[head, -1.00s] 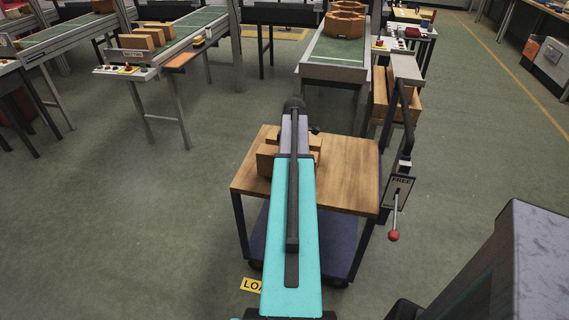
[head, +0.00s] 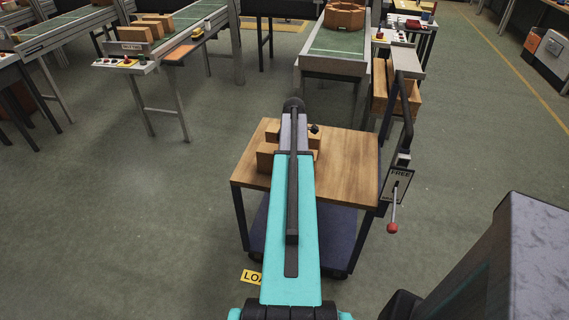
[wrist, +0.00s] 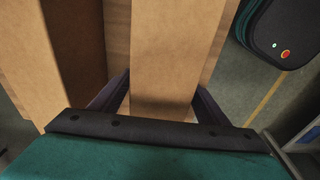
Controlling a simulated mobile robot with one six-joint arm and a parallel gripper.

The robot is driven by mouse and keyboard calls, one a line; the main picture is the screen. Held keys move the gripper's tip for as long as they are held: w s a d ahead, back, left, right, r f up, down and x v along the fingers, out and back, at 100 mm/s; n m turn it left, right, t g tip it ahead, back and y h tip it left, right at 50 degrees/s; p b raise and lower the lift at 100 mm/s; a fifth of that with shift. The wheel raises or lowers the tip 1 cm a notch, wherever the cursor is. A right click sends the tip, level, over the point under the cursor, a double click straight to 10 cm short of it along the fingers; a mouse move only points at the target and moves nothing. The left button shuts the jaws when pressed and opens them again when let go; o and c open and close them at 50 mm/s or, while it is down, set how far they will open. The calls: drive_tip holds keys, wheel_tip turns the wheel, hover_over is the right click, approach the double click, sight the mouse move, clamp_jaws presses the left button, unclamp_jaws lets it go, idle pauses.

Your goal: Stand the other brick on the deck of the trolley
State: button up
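The trolley has a wooden deck (head: 345,175), with two tan bricks on or just over its left part, largely hidden by my arm in the head view. In the wrist view one brick (wrist: 170,45) lies between the fingers of my gripper (wrist: 163,82). A finger is close along each side of it; I cannot tell whether they press on it. The other brick (wrist: 60,60) is to its left, with a narrow strip of deck between them. Whether the brick between the fingers rests on the deck is not visible. My gripper is hidden behind my arm in the head view.
The right half of the deck is clear. A lever with a red knob (head: 391,228) and a FREE sign (head: 399,177) are at the trolley's right side. Conveyors (head: 335,62) stand behind. A wooden box (head: 392,100) stands beyond the trolley.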

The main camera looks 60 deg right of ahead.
drive_tip(key=shift+r, duration=0.2)
drive_tip(key=shift+s+d+r+b, duration=0.1)
drive_tip(key=shift+s+r+b, duration=0.15)
drive_tip(key=shift+r, duration=1.7)
drive_tip(key=shift+s+d+r+b, duration=0.15)
drive_tip(key=shift+r+b, duration=0.25)
drive_tip(key=shift+r, duration=1.55)
drive_tip(key=shift+s+r+b, duration=0.25)
drive_tip(key=shift+r+b, duration=0.05)
drive_tip(key=shift+r, duration=1.65)
drive_tip(key=shift+r, duration=0.1)
